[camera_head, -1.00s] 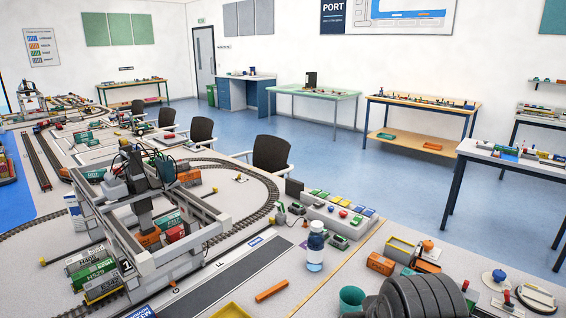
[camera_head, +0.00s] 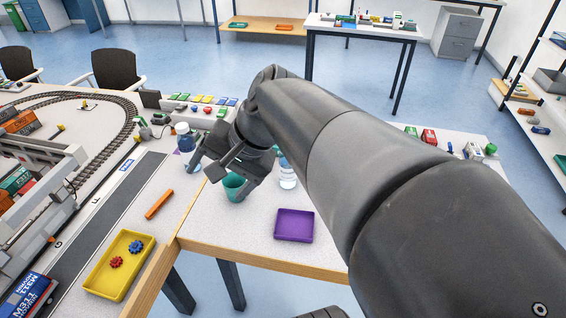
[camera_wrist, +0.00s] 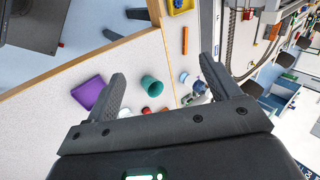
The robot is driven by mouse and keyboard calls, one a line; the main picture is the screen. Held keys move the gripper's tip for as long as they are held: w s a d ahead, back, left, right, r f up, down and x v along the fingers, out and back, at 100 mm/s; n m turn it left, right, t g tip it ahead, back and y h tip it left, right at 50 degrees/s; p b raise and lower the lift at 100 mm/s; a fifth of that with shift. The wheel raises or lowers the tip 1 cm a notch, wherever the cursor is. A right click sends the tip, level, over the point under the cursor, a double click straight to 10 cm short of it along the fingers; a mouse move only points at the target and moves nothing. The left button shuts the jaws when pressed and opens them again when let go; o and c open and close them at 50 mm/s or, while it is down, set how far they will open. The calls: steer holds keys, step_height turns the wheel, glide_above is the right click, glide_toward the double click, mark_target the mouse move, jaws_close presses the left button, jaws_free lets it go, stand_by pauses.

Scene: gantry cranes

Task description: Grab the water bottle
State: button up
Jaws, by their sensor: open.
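A clear bottle with a white cap and blue band (camera_head: 184,140) stands on the table left of my gripper in the head view. It seems to show near the right finger in the wrist view (camera_wrist: 199,86). A second clear bottle (camera_head: 287,176) stands to the right, partly hidden by my arm. I cannot tell which is the task's water bottle. My gripper (camera_head: 222,180) is open and empty, pointing down above the table near a teal cup. Its spread fingers also show in the wrist view (camera_wrist: 163,68), touching neither bottle.
The teal cup (camera_head: 233,187) stands between the bottles. A purple tray (camera_head: 294,225) lies near the front edge. An orange block (camera_head: 159,204) and a yellow tray (camera_head: 119,265) lie to the left. A button panel (camera_head: 200,106) is behind. The gantry crane (camera_head: 40,200) stands far left.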

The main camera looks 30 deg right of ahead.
steer(key=w+d+r+m+t+y, duration=0.25)
steer(key=w+d+m+t, duration=0.45)
steer(key=w+d+m, duration=0.6)
steer(key=d+m+t+h, duration=0.55)
steer(key=d+m, duration=0.75)
steer(key=d, duration=0.5)
glide_toward(285, 170)
steer(key=shift+t+y, duration=0.35)
steer(key=shift+y, duration=0.05)
steer(key=w+d+f, duration=0.1)
steer(key=w+f, duration=0.1)
steer(key=d+f, duration=0.1)
steer(key=f, duration=0.1)
steer(key=shift+w+d+f, duration=0.1)
steer(key=shift+w+d, duration=0.3)
steer(key=shift+f, duration=0.2)
steer(key=shift+w+a, duration=0.1)
steer(key=shift+w, duration=0.25)
steer(key=w, duration=0.3)
steer(key=w+a, duration=0.1)
steer(key=w, duration=0.6)
steer(key=shift+a, duration=0.2)
